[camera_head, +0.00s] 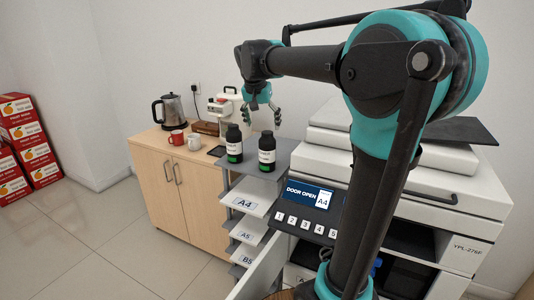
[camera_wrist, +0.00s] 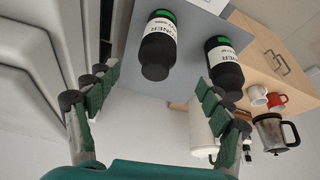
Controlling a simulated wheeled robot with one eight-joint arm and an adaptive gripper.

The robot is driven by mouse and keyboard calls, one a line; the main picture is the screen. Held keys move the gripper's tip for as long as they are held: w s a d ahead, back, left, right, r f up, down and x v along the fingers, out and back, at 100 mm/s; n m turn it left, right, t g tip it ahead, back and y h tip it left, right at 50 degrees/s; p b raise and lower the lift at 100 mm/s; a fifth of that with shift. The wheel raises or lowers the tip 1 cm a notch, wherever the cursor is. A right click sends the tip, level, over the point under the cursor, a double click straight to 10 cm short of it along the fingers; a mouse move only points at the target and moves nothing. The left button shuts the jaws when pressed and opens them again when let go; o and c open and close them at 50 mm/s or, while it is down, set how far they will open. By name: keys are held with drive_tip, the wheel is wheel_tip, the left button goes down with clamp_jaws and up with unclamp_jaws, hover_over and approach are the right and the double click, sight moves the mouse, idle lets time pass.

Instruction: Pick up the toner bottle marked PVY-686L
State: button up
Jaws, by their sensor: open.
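Two black toner bottles with white labels and green bands stand upright on the grey shelf top (camera_head: 291,160). The left bottle (camera_head: 234,143) and the right bottle (camera_head: 267,154) are side by side in the head view. In the wrist view the bottle beside the printer (camera_wrist: 158,48) lies between the fingers' line of sight, and the other bottle (camera_wrist: 224,66) is near the right fingertips. My gripper (camera_head: 262,116) is open and empty, above and behind the bottles. It also shows in the wrist view (camera_wrist: 155,82).
A white printer (camera_head: 410,190) with a DOOR OPEN screen (camera_head: 308,194) stands to the right. A wooden cabinet (camera_head: 185,190) to the left carries a kettle (camera_head: 171,112), a red mug (camera_head: 176,137), a white mug (camera_head: 194,142) and a white machine (camera_head: 224,106). Labelled paper trays (camera_head: 249,198) sit below the bottles.

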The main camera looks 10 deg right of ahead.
sight(267, 144)
drive_tip(key=x, duration=1.1)
drive_tip(key=shift+d, duration=0.2)
drive_tip(key=c, duration=1.5)
